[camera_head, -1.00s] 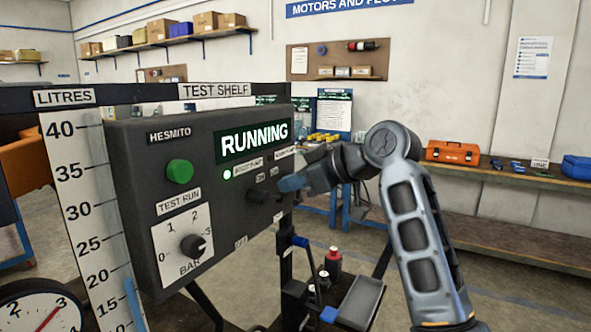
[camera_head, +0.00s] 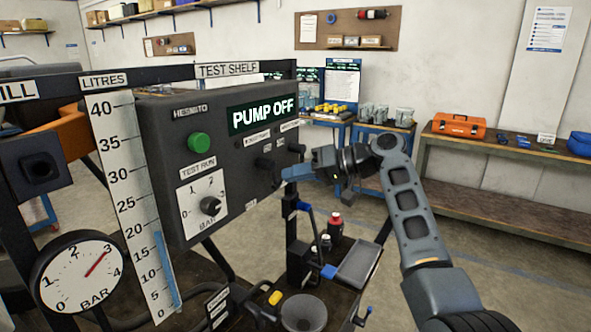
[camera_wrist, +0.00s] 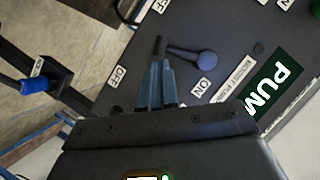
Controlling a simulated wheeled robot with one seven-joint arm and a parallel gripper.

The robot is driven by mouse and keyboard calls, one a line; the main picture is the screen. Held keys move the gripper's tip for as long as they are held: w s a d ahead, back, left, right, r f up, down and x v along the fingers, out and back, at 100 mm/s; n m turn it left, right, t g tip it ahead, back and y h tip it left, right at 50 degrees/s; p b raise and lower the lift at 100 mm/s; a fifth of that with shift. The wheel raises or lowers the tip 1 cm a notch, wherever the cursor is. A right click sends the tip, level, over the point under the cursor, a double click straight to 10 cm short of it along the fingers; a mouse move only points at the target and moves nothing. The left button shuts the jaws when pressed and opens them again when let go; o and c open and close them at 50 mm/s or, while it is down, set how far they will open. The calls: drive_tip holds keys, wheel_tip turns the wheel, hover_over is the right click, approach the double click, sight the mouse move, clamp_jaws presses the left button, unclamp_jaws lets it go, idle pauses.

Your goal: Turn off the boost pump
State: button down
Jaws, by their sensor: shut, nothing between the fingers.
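The dark control box (camera_head: 165,140) stands at centre left, and its display (camera_head: 262,114) reads PUMP OFF. The boost pump switch (camera_head: 265,163) is a dark lever on the box front. In the wrist view its lever (camera_wrist: 185,51) runs from a round pivot to the left, toward the side of the OFF label (camera_wrist: 118,76) and away from the ON label (camera_wrist: 203,88). My gripper (camera_head: 287,173) is shut and empty. Its fingertips (camera_wrist: 160,66) are close to the lever's end; I cannot tell whether they touch.
A second switch (camera_head: 296,148) sits right of the first. A green button (camera_head: 199,142) and a BAR knob (camera_head: 210,205) are on the box's left. A pressure gauge (camera_head: 78,272), a litre scale (camera_head: 130,190) and a grey tray (camera_head: 358,262) are nearby.

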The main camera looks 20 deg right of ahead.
drive_tip(key=shift+s+a+f+b, duration=0.25)
drive_tip(key=shift+a+f+b, duration=0.15)
drive_tip(key=shift+f, duration=0.2)
drive_tip(key=shift+a+f, duration=0.1)
idle(0.4)
